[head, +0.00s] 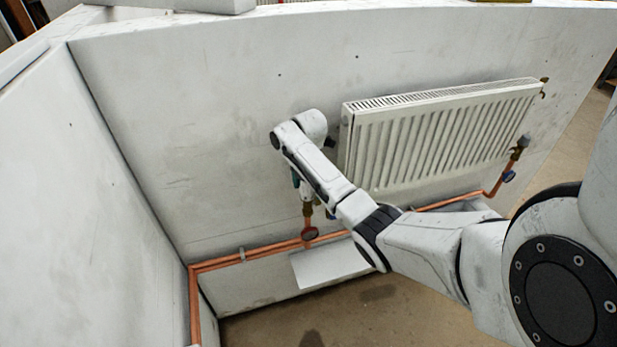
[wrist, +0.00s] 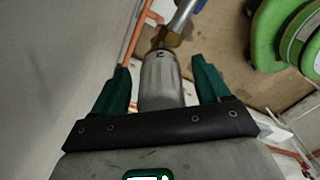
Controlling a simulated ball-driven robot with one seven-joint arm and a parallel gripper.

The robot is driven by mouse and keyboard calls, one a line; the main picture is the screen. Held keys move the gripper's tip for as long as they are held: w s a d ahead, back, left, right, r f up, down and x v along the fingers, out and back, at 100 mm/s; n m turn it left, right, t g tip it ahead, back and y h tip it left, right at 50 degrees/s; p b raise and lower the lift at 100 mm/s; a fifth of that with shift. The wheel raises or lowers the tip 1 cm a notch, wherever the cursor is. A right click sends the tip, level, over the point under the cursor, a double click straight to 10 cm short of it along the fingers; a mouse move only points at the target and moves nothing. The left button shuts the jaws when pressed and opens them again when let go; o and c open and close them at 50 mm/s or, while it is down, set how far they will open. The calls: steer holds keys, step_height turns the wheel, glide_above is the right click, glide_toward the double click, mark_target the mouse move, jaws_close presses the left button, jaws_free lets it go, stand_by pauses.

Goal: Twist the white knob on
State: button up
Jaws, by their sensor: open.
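The white knob (wrist: 161,82), a pale grey-looking cylinder with a dark mark near its far end, stands between my gripper's two green fingers (wrist: 161,70) in the wrist view. The fingers are open on either side of it, with a narrow gap visible on each side. Beyond it is a brass valve body (wrist: 168,38). In the head view my arm hides the knob and most of my gripper (head: 296,181); the brass fitting (head: 307,208) shows just below.
A white radiator (head: 430,135) hangs on the wall to the right of my arm. Another valve with a greyish cap (head: 524,140) and a blue handle (head: 509,176) is at the radiator's right end.

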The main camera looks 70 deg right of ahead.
steer(key=shift+f, duration=0.2)
steer(key=c, duration=1.1)
steer(key=shift+c, duration=0.2)
steer(key=shift+f, duration=0.2)
